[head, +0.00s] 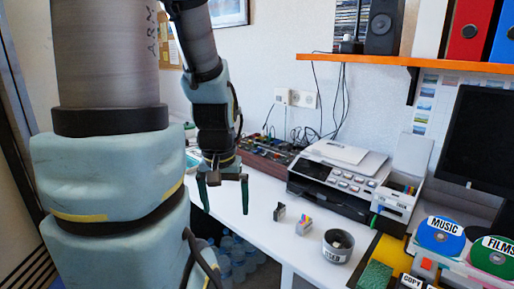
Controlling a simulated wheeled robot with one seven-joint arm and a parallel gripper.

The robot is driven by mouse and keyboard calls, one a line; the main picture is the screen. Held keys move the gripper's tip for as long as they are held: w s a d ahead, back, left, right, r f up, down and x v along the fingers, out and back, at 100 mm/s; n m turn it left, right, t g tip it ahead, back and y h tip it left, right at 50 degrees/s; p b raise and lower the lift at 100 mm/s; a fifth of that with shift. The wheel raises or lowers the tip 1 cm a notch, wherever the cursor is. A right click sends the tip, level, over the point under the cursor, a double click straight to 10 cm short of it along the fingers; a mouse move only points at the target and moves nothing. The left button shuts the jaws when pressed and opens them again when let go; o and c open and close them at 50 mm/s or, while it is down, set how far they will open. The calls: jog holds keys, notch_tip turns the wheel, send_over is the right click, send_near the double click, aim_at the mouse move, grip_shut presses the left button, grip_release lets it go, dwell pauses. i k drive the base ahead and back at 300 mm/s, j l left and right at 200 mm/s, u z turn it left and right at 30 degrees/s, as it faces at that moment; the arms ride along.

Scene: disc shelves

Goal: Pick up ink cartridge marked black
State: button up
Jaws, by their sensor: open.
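A small dark cartridge (279,212) stands on the white desk (262,250); its marking is too small to read. A light cartridge with coloured strips (304,227) stands just to its right, a small gap apart. My gripper (225,208) points down near the desk's left edge. Its two dark green fingers are spread wide with nothing between them. It is to the left of the dark cartridge and apart from it; its height above the desk is hard to tell.
A dark round cup labelled USED (338,246) stands right of the cartridges. A printer (338,180) and a white box (398,200) are behind. An orange shelf (420,65) hangs above. Bottles (237,258) stand below the desk.

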aim_at(279, 212)
jog(key=u, duration=1.15)
jog(key=k+l+u, duration=0.4)
jog(key=k+u, duration=0.15)
jog(key=k, duration=0.2)
